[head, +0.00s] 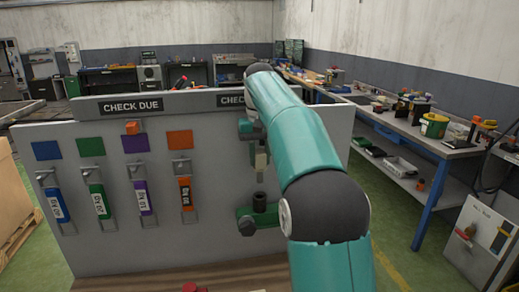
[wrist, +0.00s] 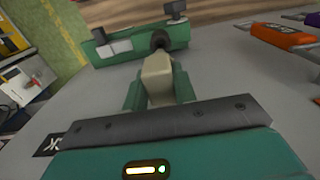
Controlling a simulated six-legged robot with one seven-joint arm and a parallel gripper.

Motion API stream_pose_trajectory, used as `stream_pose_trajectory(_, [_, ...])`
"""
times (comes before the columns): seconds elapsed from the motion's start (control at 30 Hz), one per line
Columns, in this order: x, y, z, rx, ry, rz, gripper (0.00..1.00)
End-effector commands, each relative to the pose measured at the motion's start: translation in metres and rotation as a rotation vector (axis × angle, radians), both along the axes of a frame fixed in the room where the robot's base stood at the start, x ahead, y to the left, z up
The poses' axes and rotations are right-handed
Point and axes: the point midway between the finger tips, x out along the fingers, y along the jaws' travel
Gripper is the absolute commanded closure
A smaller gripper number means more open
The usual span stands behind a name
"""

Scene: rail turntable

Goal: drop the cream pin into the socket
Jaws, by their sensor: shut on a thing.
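The cream pin (head: 261,160) is held upright in front of the grey board, above the dark round socket (head: 259,202). In the head view a gap shows between the pin's lower end and the socket's mouth. My gripper (head: 255,140) is shut on the pin's upper part. In the wrist view the green fingers (wrist: 158,92) are on either side of the pin (wrist: 157,72), and its far end overlaps the socket (wrist: 161,41) in the picture. The socket sits on a green bracket (wrist: 112,47). The socket's inside is hidden.
An orange cube (head: 132,127) sits at the purple square. A brown surface (head: 150,280) lies below. A cluttered bench (head: 455,152) stands at right.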

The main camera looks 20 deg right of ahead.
Motion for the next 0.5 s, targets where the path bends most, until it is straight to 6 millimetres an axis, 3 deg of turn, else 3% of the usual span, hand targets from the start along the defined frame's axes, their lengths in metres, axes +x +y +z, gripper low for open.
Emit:
stream_pose_trajectory(0.3, [0.001,0.000,-0.026,0.000,0.000,0.001,1.00])
stream_pose_trajectory(0.5, [0.002,0.000,-0.033,0.000,0.000,0.001,1.00])
